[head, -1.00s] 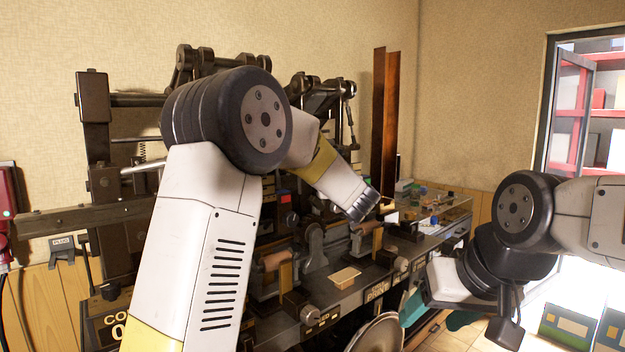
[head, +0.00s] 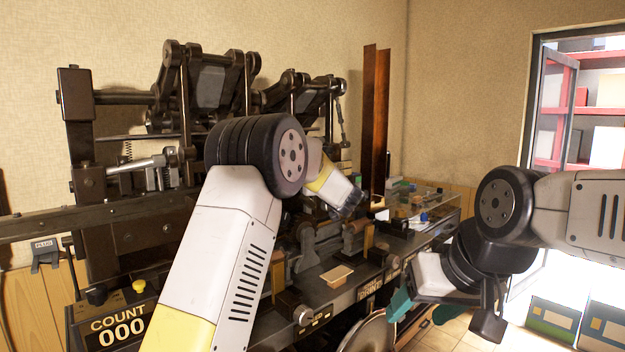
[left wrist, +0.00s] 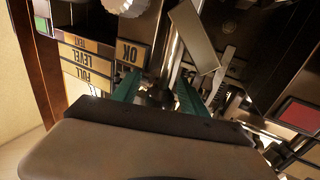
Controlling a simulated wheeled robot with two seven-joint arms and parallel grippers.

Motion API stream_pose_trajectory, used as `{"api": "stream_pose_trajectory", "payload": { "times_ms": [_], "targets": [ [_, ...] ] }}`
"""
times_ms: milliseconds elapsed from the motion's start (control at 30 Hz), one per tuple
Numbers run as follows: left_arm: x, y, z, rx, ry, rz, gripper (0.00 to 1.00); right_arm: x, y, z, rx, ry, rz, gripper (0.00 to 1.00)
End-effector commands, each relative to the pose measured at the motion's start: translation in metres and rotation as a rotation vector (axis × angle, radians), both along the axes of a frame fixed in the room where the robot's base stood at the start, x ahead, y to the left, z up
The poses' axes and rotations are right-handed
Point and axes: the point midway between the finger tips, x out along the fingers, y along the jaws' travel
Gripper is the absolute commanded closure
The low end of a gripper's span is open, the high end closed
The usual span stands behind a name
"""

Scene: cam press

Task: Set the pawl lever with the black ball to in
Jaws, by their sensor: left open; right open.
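A black ball knob (head: 97,295) shows at the lower left in the head view, beside a yellow knob (head: 139,287) above the COUNT panel. I cannot tell for sure that it is the pawl lever's ball, and its lever and marks are not readable. My left forearm crosses the press, and its gripper is largely hidden beyond the wrist in the head view. In the left wrist view my left gripper (left wrist: 156,95) has its two green fingers apart, with no held object visible. My right gripper (head: 422,310) is open at the lower right, away from the black knob.
The dark press (head: 205,95) with its bars and linkages fills the left and middle. A small tan tray (head: 337,276) sits on the bench front.

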Motion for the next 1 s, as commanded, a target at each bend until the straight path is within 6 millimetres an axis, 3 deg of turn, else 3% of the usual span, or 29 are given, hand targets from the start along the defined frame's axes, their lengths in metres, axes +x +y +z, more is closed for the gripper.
{"api": "stream_pose_trajectory", "payload": {
  "times_ms": [133,400,1000],
  "targets": [
    [-0.0001,0.0001,-0.0001,0.0,0.0,0.0,0.49,0.0,0.0,0.0,0.0,0.0,0.0,0.39],
    [-0.0002,0.0,0.0,0.0,0.0,0.0,1.0,0.0,0.0,0.0,0.0,0.0,0.0,0.39],
    [-0.0003,0.0003,-0.0002,0.0,0.0,0.001,1.0,0.0,0.0,0.0,0.0,0.0,0.0,0.39]
  ]
}}
